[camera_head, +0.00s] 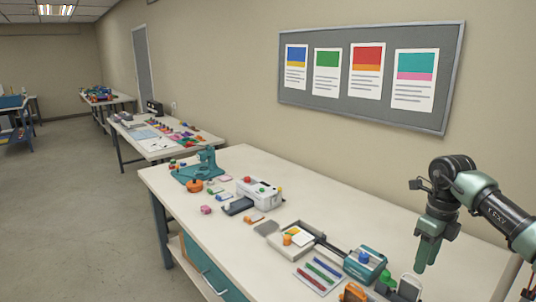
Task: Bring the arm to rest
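My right arm comes in from the right edge, with a dark round joint and grey-green links. Its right gripper (426,256) points down above the near right part of the long workbench (395,238). Its green fingers overlap from this angle, so I cannot tell if they are apart. I see nothing clearly held in it. My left gripper is not in view.
On the workbench are a teal press (200,168), a white box (259,193), a shallow tray (292,240), a teal-topped device (366,263) and colored strips (319,274). A pinboard (370,75) hangs behind. Open floor (75,210) lies left.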

